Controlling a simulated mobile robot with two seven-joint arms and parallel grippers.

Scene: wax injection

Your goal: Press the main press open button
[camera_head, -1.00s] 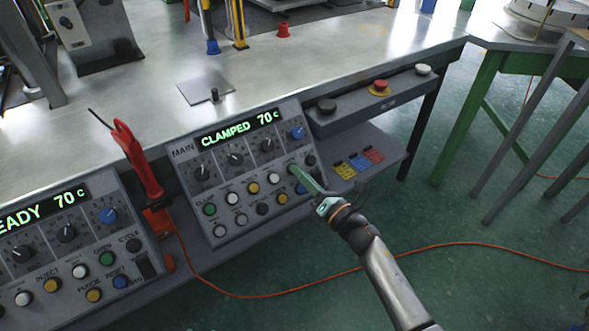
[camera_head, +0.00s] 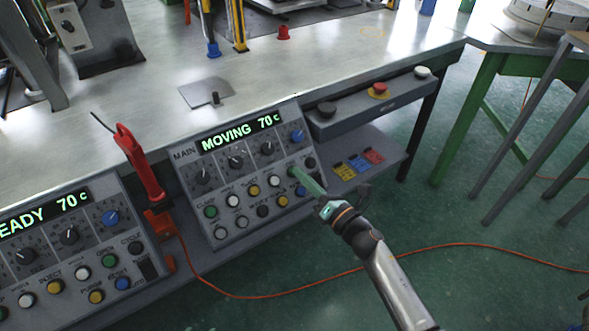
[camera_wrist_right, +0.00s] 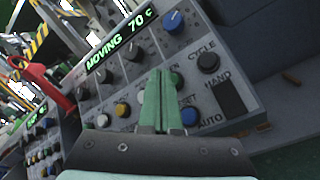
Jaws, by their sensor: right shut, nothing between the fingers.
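The MAIN press panel (camera_head: 183,178) is a grey sloped box at the front of the bench, and its display (camera_head: 240,131) reads "MOVING 70 c". My right gripper (camera_head: 294,172) is shut and empty, its green fingertips at the right end of the panel's upper button row. In the right wrist view, the fingertips (camera_wrist_right: 161,72) overlap a green button (camera_wrist_right: 177,79), which shows partly at their right. The fingers hide its label, and I cannot tell whether they touch it. A black CYCLE button (camera_wrist_right: 208,62) and a blue button (camera_wrist_right: 190,116) are beside it. My left gripper is not in view.
A second panel (camera_head: 100,195) reading "READY 70 c" stands at left. A red-handled tool (camera_head: 140,165) sits between the panels. A grey box (camera_head: 350,115) with black, red and white buttons is at right. An orange cable (camera_head: 330,280) crosses the green floor.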

